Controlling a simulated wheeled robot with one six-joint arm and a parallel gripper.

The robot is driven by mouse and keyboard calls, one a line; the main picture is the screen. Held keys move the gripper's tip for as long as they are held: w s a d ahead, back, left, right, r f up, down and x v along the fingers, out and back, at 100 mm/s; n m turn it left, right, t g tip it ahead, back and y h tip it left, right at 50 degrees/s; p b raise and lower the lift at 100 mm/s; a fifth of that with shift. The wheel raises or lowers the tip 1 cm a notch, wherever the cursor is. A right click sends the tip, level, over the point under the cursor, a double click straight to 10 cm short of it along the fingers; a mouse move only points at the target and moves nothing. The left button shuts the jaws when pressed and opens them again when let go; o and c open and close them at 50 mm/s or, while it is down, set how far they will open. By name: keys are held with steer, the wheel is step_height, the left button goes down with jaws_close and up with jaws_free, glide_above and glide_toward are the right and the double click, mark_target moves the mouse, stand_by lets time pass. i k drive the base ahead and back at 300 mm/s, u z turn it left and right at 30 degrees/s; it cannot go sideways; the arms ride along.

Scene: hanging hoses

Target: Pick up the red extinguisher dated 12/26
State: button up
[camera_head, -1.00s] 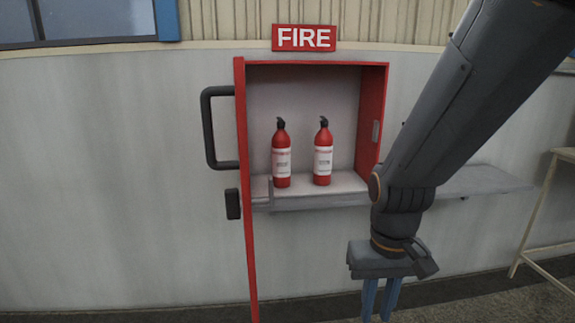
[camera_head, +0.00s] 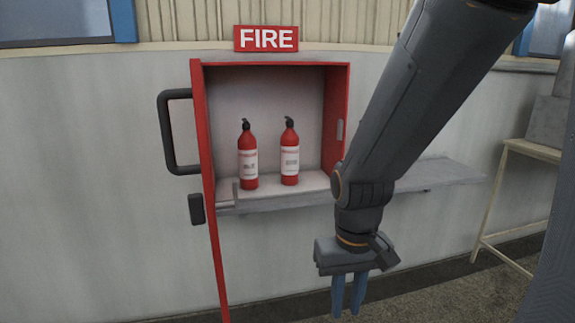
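Two red extinguishers with black tops and white labels stand upright, side by side and apart, on the shelf of an open red cabinet (camera_head: 337,115). One is the left extinguisher (camera_head: 248,155). The other is the right extinguisher (camera_head: 289,152). The print on both labels is too small to read, so I cannot tell which is dated 12/26. My gripper (camera_head: 348,312) hangs fingers down, below and to the right of the shelf, away from both extinguishers. Its two blue fingers are a little apart with nothing seen between them.
The cabinet door stands open on the left with a black handle (camera_head: 167,132). A FIRE sign (camera_head: 266,38) is above. A grey ledge (camera_head: 440,174) runs along the wall to the right. A pale table frame (camera_head: 492,210) stands at the far right.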

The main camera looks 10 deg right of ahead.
mark_target(289, 140)
steer(key=z, duration=0.4)
steer(key=i, duration=1.4)
steer(key=u, duration=0.4)
